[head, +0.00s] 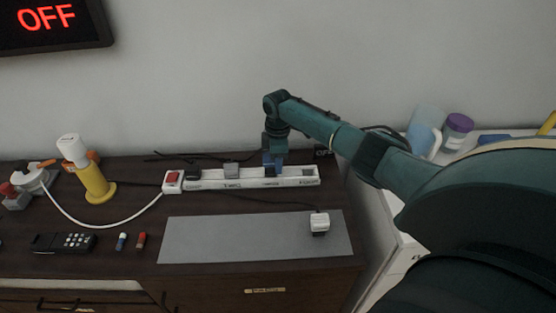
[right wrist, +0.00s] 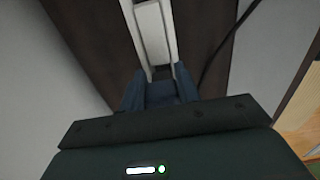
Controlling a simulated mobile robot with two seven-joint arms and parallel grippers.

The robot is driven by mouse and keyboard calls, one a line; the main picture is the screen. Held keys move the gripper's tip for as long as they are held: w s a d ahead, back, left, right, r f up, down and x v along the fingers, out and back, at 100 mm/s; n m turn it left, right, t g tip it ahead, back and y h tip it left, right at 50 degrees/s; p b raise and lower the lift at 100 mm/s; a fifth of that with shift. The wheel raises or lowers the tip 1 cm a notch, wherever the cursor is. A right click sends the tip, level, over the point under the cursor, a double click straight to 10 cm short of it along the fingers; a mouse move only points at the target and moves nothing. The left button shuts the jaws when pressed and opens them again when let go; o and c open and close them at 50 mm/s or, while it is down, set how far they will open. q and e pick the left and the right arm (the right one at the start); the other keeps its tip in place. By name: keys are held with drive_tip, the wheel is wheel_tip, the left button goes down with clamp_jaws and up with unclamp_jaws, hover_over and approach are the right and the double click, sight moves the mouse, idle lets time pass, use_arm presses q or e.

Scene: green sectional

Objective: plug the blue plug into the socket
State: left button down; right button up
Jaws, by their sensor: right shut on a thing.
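The white power strip (head: 222,184) lies along the back of the dark dresser. It also shows in the right wrist view (right wrist: 154,35). My right gripper (head: 273,157) points down at the right part of the strip. It is shut on the blue plug (head: 272,169), which is at the strip's top in the head view. The gripper hides much of the plug, and I cannot tell whether its pins are in a socket. In the right wrist view a blue body (right wrist: 160,92) sits at the strip's near end. My left gripper is not in view.
A white plug (head: 319,222) stands on the grey mat (head: 240,238). A yellow lamp (head: 95,183) and a black remote (head: 64,242) are left. A wall display (head: 50,22) reads OFF.

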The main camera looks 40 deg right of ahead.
drive_tip(key=shift+f+b, duration=0.8)
drive_tip(key=shift+f, duration=0.4)
drive_tip(key=o, duration=1.1)
drive_tip(key=shift+c, duration=0.2)
wheel_tip(320, 180, up, 13)
drive_tip(key=shift+r+p, duration=0.15)
drive_tip(key=shift+p, duration=0.15)
